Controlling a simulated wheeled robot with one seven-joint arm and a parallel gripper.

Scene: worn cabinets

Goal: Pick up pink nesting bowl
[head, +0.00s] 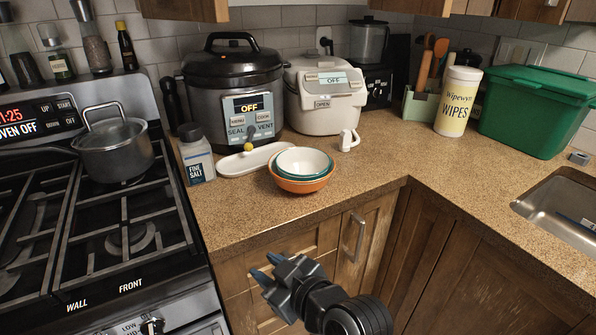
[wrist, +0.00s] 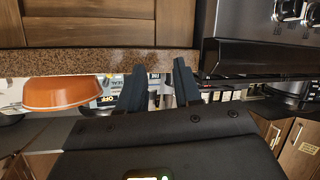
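A stack of nesting bowls sits on the counter near its front edge in the head view. The outer bowl (head: 301,186) is orange, a teal bowl (head: 280,172) shows inside it, and the innermost bowl (head: 303,160) looks white or very pale. No bowl looks clearly pink. In the wrist view, which is upside down, the orange bowl (wrist: 62,93) shows at left. My gripper (head: 267,267) is in front of the cabinets, below the counter edge and nearer than the bowls. Its fingers (wrist: 158,88) are apart with nothing between them.
A white oblong dish (head: 236,163) and a salt container (head: 195,156) stand left of the bowls. A pressure cooker (head: 235,85) and a rice cooker (head: 325,95) stand behind. The stove (head: 100,220) is at left, the sink (head: 560,210) at right. Counter right of the bowls is clear.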

